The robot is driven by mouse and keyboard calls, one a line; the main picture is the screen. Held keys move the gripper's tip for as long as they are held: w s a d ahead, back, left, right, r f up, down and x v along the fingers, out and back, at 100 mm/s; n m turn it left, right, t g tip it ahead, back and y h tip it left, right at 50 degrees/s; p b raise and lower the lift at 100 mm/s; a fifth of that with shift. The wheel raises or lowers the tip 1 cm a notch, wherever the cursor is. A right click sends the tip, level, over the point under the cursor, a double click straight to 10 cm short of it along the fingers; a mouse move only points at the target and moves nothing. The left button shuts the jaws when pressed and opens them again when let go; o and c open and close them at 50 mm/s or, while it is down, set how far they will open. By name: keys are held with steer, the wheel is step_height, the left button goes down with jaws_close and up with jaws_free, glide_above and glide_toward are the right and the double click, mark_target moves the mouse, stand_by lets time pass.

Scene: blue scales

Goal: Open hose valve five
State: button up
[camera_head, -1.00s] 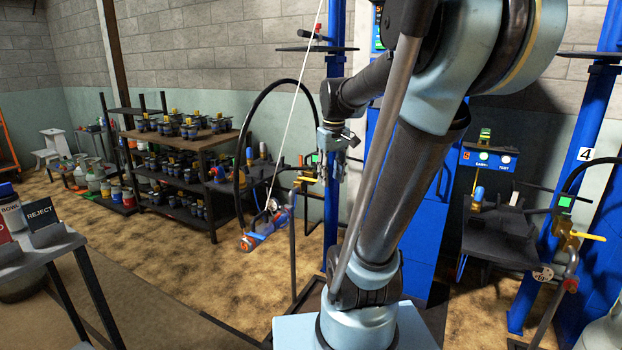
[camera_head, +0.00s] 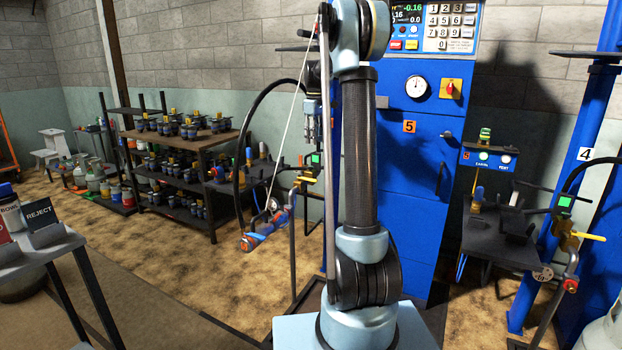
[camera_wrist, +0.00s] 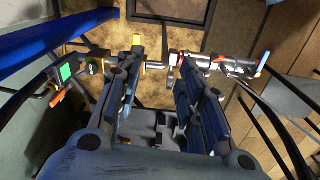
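The hose valve with a yellow handle (camera_head: 305,180) stands left of the blue cabinet marked 5 (camera_head: 409,127), just below a small green screen (camera_head: 316,159). My gripper (camera_head: 312,138) points down above this valve, partly hidden behind my arm. In the wrist view my gripper (camera_wrist: 160,95) is open, its two dark fingers apart with nothing held between them. The yellow handle (camera_wrist: 137,45) shows beyond the left fingertip, with the pipe and fittings (camera_wrist: 190,58) running to the right. The green screen (camera_wrist: 66,72) is at the left. I see no contact with the handle.
A black hose (camera_head: 243,130) arches left of the valve, and a blue-and-orange hose end (camera_head: 265,232) hangs low. A blue post (camera_wrist: 50,42) crosses the wrist view's upper left. Another valve with a yellow handle (camera_head: 590,236) stands at post 4.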

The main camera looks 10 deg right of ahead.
steer(key=n, duration=0.1)
glide_above(307, 179)
steer(key=d, duration=0.2)
step_height(307, 179, down, 2)
steer(key=f, duration=0.1)
step_height(307, 179, down, 17)
steer(key=shift+s+f, duration=0.1)
steer(key=shift+c, duration=0.2)
jaws_close()
